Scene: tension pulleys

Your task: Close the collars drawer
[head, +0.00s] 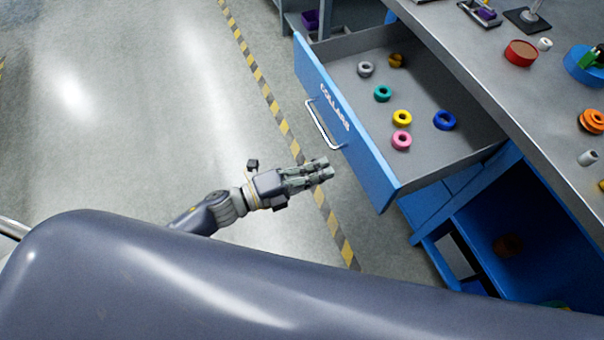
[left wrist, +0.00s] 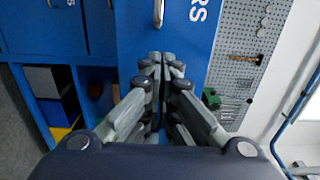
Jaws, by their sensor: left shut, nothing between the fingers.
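The collars drawer (head: 345,118) is pulled out of the blue workbench, with a blue front, a "COLLARS" label and a silver handle (head: 322,125). Several ring-shaped collars lie inside, among them a pink one (head: 401,140), a yellow one (head: 402,118) and a blue one (head: 444,120). My left gripper (head: 328,170) is shut and empty, in front of the drawer face and below the handle in the head view. In the left wrist view the fingertips (left wrist: 160,60) point at the blue drawer front (left wrist: 175,35), with the handle (left wrist: 158,12) above them. I cannot tell whether they touch it. My right gripper is not in view.
The grey benchtop (head: 480,70) holds a red round part (head: 520,52), orange rings (head: 592,120) and other small parts. An open blue shelf (head: 520,235) is under the drawer. A yellow-black floor stripe (head: 262,88) runs past the drawer. Floor to the left is clear.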

